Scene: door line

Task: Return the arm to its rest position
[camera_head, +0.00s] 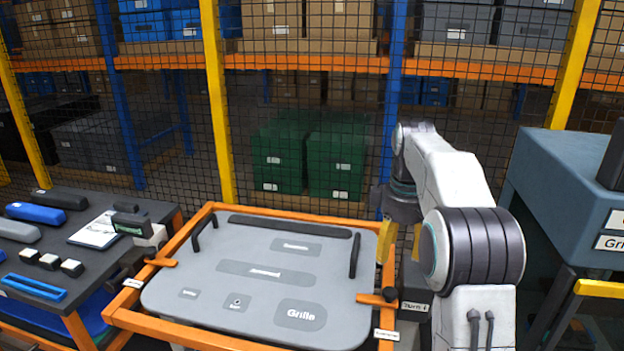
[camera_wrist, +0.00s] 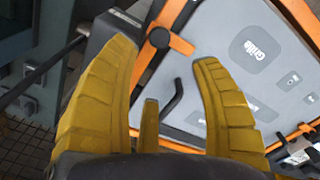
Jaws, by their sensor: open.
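My arm rises at the right of the head view, bent over at the top, with its end hanging down. My gripper (camera_head: 400,245) is beside the right edge of the grey door panel (camera_head: 250,335), partly hidden behind my own arm. In the wrist view my gripper (camera_wrist: 165,70) shows its yellow fingers spread wide apart with nothing held between them. The panel's corner, labelled Grille, and its orange frame (camera_wrist: 172,38) lie beyond the fingers. A black handle (camera_wrist: 172,97) on the panel shows between the fingers, apart from them.
A side table (camera_head: 160,208) with blue and grey parts, a clipboard and a small device stands at the left. A blue-grey cabinet (camera_head: 565,190) stands close at the right. A mesh fence with yellow posts (camera_head: 216,100) and shelves of boxes is behind.

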